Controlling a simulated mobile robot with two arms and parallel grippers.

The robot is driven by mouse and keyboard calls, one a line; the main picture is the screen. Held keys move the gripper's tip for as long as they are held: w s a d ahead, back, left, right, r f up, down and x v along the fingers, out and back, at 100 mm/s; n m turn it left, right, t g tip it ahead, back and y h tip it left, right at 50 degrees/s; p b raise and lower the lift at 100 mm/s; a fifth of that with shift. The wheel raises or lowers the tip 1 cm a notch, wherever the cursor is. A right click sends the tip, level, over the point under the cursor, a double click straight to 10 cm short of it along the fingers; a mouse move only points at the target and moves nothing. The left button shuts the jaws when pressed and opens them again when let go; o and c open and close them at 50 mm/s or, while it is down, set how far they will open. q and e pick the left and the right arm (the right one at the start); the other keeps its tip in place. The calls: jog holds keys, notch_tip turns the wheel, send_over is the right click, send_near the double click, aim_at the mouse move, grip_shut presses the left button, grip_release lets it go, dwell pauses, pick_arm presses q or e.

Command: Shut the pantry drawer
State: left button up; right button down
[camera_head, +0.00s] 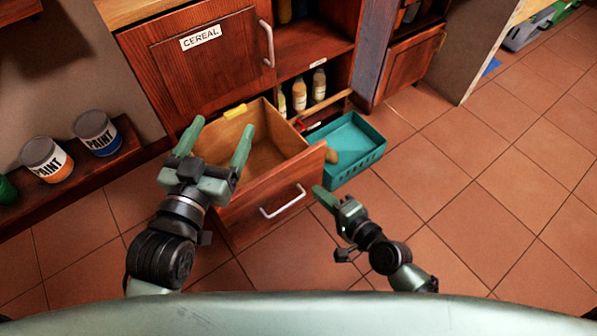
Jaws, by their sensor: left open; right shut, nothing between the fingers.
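The pantry drawer (265,207) is pulled out from the dark wood cabinet, below the door labelled CEREAL. Its wooden inside shows and looks empty where visible, with a yellow piece (235,111) at its back edge. A metal bar handle (283,203) is on its front. My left gripper (216,141) is open and appears over the drawer's left side, hiding part of it; I cannot tell if it touches. My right gripper (322,193) is shut and empty, just right of the drawer front's right end in the picture; contact is unclear.
A teal basket (352,146) with a tan item stands right of the drawer. Bottles (319,86) stand on a low shelf behind it. Paint cans (47,160) sit on a ledge at left. The tiled floor (480,200) at right is clear.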

aim_at(291, 166)
jog(key=x, duration=0.3)
jog(key=b+x, duration=0.1)
jog(key=x, duration=0.5)
jog(key=shift+w+a+r+b, duration=0.1)
jog(key=shift+w+r+b, duration=0.1)
jog(key=shift+r+b, duration=0.1)
pick_arm(q)
notch_tip(291, 166, up, 8)
jog(key=s+t+h, duration=0.1)
jog(key=t+h, duration=0.1)
jog(key=t, duration=0.2)
jog(key=shift+s+d+t, duration=0.15)
jog(key=shift+d+t, duration=0.15)
jog(key=shift+d, duration=0.15)
pick_arm(e)
jog(key=shift+w+a, duration=0.25)
jog(key=shift+w, duration=0.1)
